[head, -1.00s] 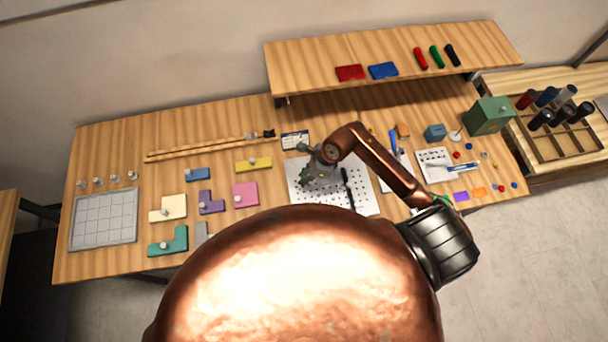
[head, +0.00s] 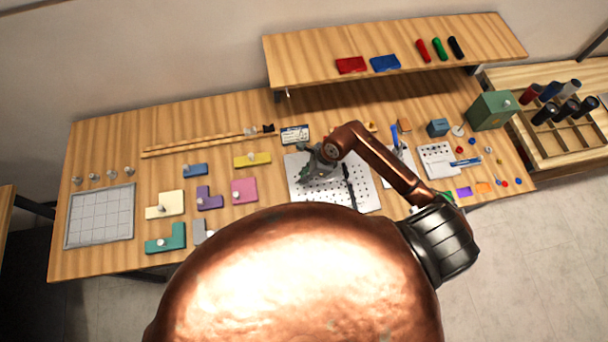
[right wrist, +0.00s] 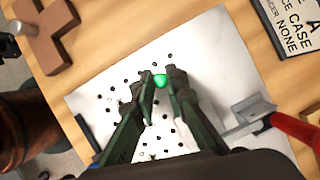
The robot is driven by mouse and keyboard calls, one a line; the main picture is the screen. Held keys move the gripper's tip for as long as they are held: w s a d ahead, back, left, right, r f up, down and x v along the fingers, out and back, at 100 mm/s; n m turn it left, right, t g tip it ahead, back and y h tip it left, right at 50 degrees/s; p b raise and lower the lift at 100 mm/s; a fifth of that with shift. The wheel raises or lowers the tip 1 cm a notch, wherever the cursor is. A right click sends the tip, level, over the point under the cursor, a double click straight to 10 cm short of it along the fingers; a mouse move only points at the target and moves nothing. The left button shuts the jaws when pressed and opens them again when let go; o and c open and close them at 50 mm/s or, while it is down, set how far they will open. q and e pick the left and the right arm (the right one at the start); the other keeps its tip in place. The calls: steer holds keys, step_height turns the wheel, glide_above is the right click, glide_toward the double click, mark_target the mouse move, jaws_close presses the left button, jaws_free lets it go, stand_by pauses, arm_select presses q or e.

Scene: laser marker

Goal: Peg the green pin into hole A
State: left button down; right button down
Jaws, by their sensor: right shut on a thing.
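The green pin (right wrist: 160,80) shows as a bright green rounded tip between the fingertips of my right gripper (right wrist: 160,84), which is shut on it. In the head view my right gripper (head: 313,172) is over the left part of the white perforated board (head: 364,196). The board (right wrist: 95,92) has many small dark holes; no letter marks hole A that I can read. The pin's lower end is hidden, so I cannot tell if it touches the board. My left gripper is not in view.
A printed card (head: 295,134) lies behind the board. Coloured blocks, such as a pink one (head: 244,190), lie to the left. A white tray (head: 437,160) and a green box (head: 492,110) stand to the right. A raised shelf (head: 300,62) spans the back.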

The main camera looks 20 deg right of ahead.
steer(key=shift+f+b, duration=0.45)
steer(key=shift+f, duration=0.05)
steer(key=c, duration=1.8)
jaws_free()
steer(key=shift+c, duration=0.2)
steer(key=v, duration=1.2)
